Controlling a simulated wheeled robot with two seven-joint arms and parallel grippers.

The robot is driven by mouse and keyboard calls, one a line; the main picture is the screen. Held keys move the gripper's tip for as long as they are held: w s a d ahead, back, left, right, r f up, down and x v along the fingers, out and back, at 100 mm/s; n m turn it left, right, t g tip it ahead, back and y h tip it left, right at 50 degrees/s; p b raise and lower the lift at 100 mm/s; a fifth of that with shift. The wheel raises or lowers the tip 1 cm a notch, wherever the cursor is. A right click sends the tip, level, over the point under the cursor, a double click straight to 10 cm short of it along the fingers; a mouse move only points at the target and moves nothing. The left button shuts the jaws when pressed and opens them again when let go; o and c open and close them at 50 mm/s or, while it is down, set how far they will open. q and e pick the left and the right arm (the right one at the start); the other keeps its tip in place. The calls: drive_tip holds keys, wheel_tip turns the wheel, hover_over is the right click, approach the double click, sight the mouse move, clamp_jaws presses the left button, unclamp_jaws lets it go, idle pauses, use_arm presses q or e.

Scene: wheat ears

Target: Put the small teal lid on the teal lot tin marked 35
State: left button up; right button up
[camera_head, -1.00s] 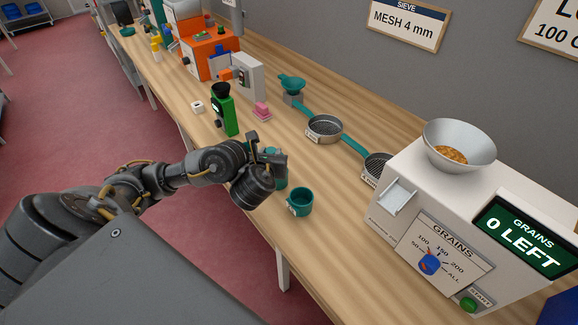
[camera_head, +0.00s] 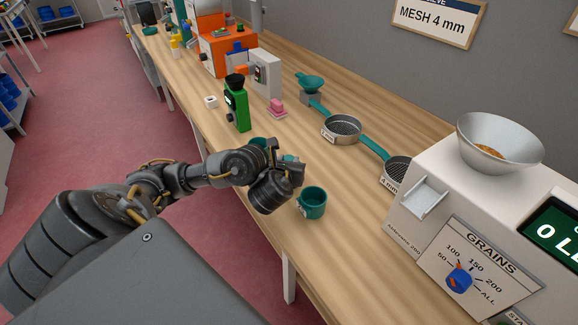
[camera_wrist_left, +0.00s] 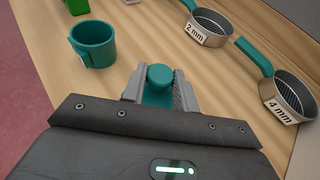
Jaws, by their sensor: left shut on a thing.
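My left gripper (camera_head: 288,168) is above the bench and shut on a teal lid (camera_wrist_left: 159,84) with a round knob, which shows between the jaws in the left wrist view. One open teal tin (camera_head: 313,201) stands just to the near right of the gripper, with a pale label I cannot read. A second teal tin (camera_head: 258,142) stands behind the gripper, mostly hidden in the head view. An open teal tin with a pale label, likely this one, shows in the left wrist view (camera_wrist_left: 92,43). The lid is apart from both tins. My right gripper is out of view.
Sieves marked 2 mm (camera_wrist_left: 211,24) and 4 mm (camera_wrist_left: 290,97) lie along the wall side. A white grain counter (camera_head: 430,215) stands at right. Some bare wood lies between.

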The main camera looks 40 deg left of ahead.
use_arm(q)
drive_tip(key=shift+s, duration=0.1)
drive_tip(key=shift+f, duration=0.15)
drive_tip(key=o, duration=0.9)
drive_tip(key=shift+o, duration=0.2)
drive_tip(key=shift+s+d+r, duration=0.1)
drive_tip(key=shift+s+r, duration=0.05)
drive_tip(key=shift+r, duration=0.25)
drive_tip(key=p+v, duration=0.7)
drive_tip(key=v, duration=0.4)
drive_tip(key=shift+s+d, duration=0.15)
drive_tip(key=shift+s, duration=0.15)
